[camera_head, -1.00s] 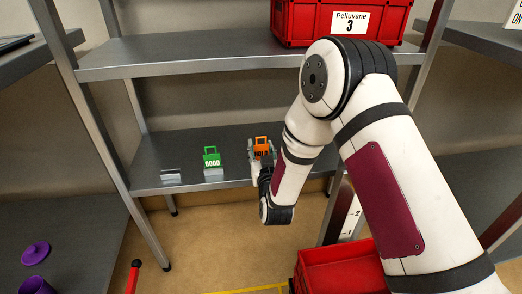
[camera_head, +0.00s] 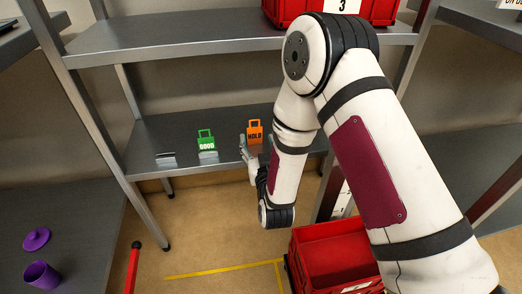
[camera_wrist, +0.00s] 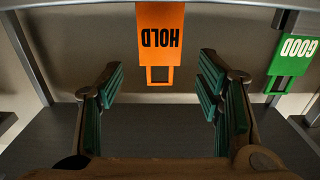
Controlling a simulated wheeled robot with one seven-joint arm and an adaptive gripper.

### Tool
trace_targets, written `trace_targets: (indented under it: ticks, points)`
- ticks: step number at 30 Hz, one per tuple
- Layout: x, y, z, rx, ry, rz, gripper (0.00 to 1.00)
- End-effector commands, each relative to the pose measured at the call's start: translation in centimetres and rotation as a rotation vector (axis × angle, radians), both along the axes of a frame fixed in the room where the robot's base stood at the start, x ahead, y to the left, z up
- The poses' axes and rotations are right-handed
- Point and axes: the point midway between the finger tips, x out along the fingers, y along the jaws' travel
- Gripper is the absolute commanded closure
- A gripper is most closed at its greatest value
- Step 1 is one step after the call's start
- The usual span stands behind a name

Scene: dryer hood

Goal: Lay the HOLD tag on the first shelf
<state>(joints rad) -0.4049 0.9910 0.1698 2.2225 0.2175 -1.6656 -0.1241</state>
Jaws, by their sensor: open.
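The orange HOLD tag (camera_head: 254,134) stands upright on the grey lower shelf (camera_head: 190,123), toward its front right. My gripper (camera_head: 246,149) is just in front of and left of the tag, with its fingers partly hidden by my arm. In the wrist view, the HOLD tag (camera_wrist: 160,38) appears upside down, beyond and between the spread green-padded fingers of my gripper (camera_wrist: 160,76). The fingers are open and empty, with a gap on both sides of the tag. The tag's base is mostly hidden.
A green GOOD tag (camera_head: 206,140) stands left of the HOLD tag, and a small grey holder (camera_head: 166,159) farther left. A red crate (camera_head: 330,10) sits on the upper shelf (camera_head: 180,43). Another red crate (camera_head: 335,258) is below, near shelf posts. The shelf behind the tags is clear.

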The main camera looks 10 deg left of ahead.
Motion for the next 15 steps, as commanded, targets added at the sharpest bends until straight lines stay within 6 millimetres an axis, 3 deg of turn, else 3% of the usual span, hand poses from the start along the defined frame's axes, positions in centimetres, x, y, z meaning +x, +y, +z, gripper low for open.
trace_targets:
  ticks: [6,15]
  points:
    - [-3.9,-1.0,0.0,-0.002,0.004,0.002,0.4]
    - [-5.7,-1.6,0.0,0.0,0.0,0.0,0.4]
